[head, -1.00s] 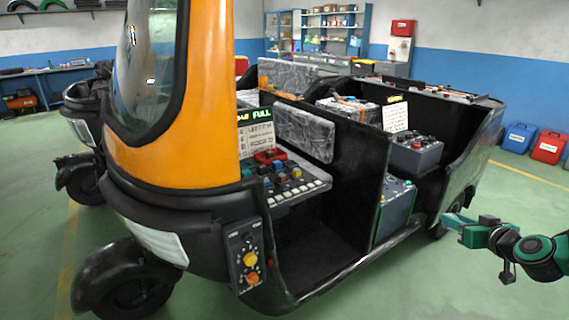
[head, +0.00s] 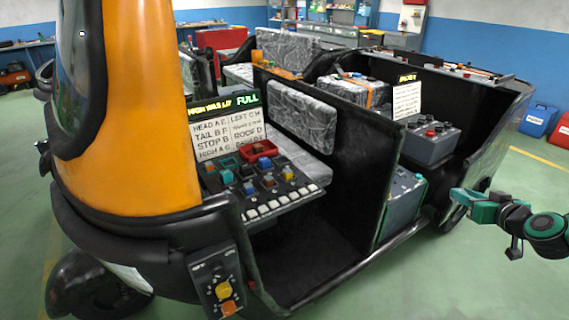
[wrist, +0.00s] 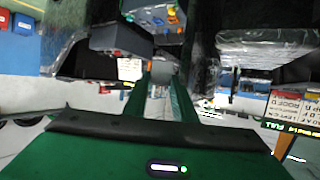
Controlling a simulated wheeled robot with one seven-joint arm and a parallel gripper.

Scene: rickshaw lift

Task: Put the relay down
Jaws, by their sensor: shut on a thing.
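My gripper (head: 462,197) is at the right of the head view, outside the rickshaw near its rear side. In the wrist view its two green fingers (wrist: 158,90) are shut on a small grey block, seemingly the relay (wrist: 162,76). The relay is too small or hidden to make out in the head view. The dash panel (head: 299,203) of the rickshaw carries several coloured blocks in red, teal, blue and orange, with a row of white keys in front. A lettered card (head: 228,134) stands behind it under a lit display reading FULL.
The rickshaw's open side shows a black floor (head: 315,245) and grey seats. A grey box with knobs (head: 430,143) and a lower grey-blue box (head: 403,200) sit at the rear. A knob box (head: 217,282) hangs at the front.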

